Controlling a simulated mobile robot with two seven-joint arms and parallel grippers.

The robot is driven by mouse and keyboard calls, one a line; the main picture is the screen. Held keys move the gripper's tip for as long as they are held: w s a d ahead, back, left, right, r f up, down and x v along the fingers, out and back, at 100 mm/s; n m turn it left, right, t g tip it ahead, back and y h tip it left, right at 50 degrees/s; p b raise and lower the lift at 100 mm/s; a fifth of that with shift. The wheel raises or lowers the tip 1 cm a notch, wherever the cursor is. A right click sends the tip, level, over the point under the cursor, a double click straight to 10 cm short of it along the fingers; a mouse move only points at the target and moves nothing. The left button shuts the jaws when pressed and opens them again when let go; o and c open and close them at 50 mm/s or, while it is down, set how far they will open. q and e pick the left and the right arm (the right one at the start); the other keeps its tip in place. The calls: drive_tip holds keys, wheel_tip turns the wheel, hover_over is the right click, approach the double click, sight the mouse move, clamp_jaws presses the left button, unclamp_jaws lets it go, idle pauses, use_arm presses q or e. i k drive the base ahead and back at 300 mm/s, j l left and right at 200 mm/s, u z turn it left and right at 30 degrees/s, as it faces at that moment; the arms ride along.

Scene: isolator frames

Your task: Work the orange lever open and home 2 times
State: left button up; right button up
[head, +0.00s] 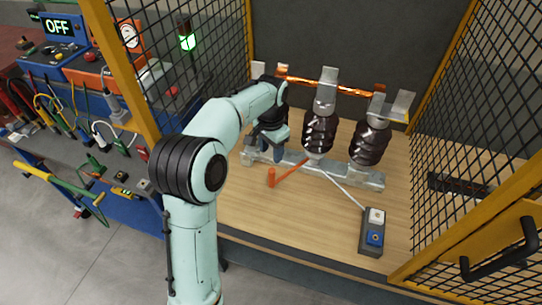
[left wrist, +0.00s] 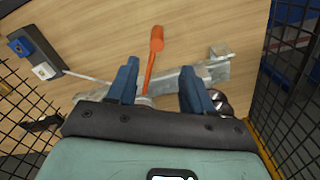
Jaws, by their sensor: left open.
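The orange lever (head: 287,173) sticks out toward the front from the grey metal base (head: 345,178) of the isolator, its knobbed end above the wooden floor. It also shows in the left wrist view (left wrist: 153,52), beyond the fingertips and nearer the left finger. The lever's root is partly hidden in the left wrist view. My right gripper is not in view.
A switch box (head: 373,232) with a white and a blue button lies front right. Yellow-framed mesh walls (head: 480,140) flank the cell.

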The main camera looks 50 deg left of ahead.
sight(321, 123)
drive_tip(key=k, duration=1)
